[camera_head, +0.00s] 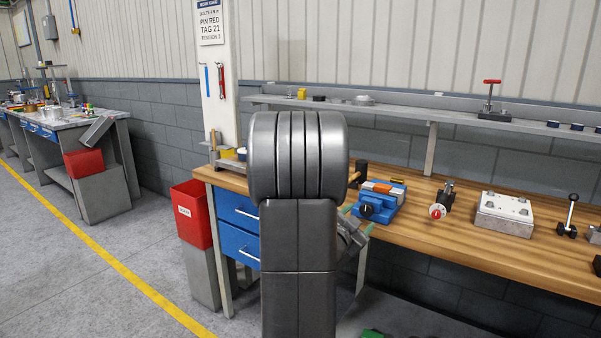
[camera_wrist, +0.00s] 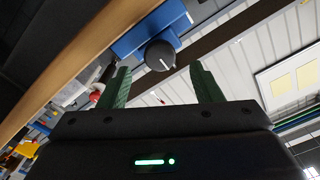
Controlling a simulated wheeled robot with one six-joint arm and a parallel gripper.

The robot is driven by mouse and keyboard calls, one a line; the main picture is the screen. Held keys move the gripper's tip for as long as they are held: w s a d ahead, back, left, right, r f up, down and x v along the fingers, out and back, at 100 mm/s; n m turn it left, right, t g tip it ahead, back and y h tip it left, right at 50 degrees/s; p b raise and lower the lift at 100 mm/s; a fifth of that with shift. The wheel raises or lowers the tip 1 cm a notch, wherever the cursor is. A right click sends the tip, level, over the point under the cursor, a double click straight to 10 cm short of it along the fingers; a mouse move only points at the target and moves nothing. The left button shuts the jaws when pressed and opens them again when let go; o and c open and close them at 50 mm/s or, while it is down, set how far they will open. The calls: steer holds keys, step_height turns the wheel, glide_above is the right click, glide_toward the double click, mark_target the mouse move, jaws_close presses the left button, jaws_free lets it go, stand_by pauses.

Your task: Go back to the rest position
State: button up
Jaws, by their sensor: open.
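My gripper (camera_wrist: 160,88) shows in the wrist view with its two green fingers apart and nothing between them. Beyond the fingers, in the same view, is the blue device (camera_wrist: 140,38) with a round dark knob, at the edge of the wooden bench. In the head view my dark arm stands upright in the middle and hides most of my gripper; a bit of green finger (camera_head: 349,208) shows to its right, near the bench's front edge. The blue device, with an orange and white top, also sits on the bench in the head view (camera_head: 392,203).
The wooden workbench (camera_head: 455,232) carries a red-dialled device (camera_head: 439,211), a pale metal block (camera_head: 504,214) and a small lever (camera_head: 568,218). A shelf (camera_head: 400,112) runs behind. A red bin (camera_head: 193,215) stands left of the blue drawers (camera_head: 238,228). The floor at left is clear.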

mark_target(366, 211)
steer(key=shift+x, duration=2.35)
steer(key=shift+s, duration=0.15)
